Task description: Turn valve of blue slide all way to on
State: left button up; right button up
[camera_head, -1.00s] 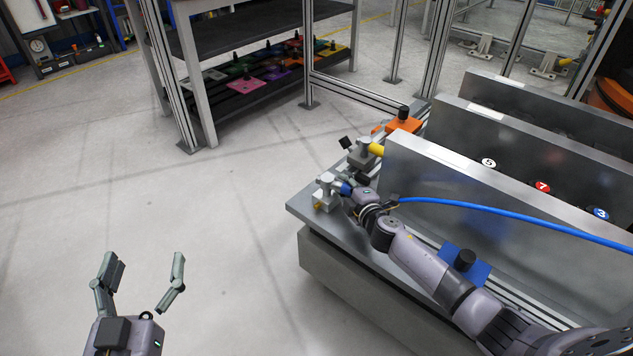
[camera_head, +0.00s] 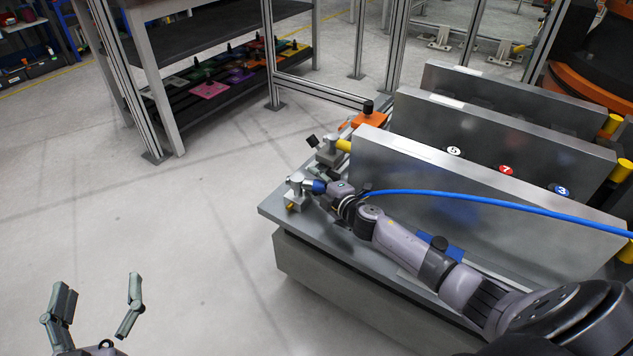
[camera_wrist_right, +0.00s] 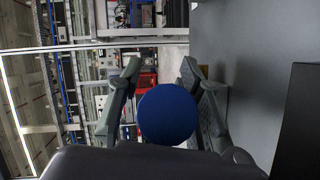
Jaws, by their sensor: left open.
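The valve with the blue handle (camera_head: 318,186) is on a grey metal fitting (camera_head: 297,188) at the near left corner of the bench. My right gripper (camera_head: 328,192) is at the blue handle. In the right wrist view the handle's round blue end (camera_wrist_right: 167,115) sits between my two fingers (camera_wrist_right: 160,68). Whether both fingers press on it is unclear, and the valve's on or off marking cannot be read. My left gripper (camera_head: 98,290) is open and empty above the floor at lower left.
A yellow-handled valve (camera_head: 343,146) and an orange block (camera_head: 368,119) stand just behind. Upright metal panels (camera_head: 470,195) rise along the bench right of the valves. A blue hose (camera_head: 480,201) runs above my right arm. The floor at left is clear.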

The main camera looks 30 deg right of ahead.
jog(key=s, duration=0.4)
jog(key=s+r, duration=0.1)
jog(key=s, duration=0.3)
jog(key=s+d+r, duration=0.1)
jog(key=s, duration=0.2)
jog(key=shift+s, duration=0.4)
jog(key=shift+c, duration=0.2)
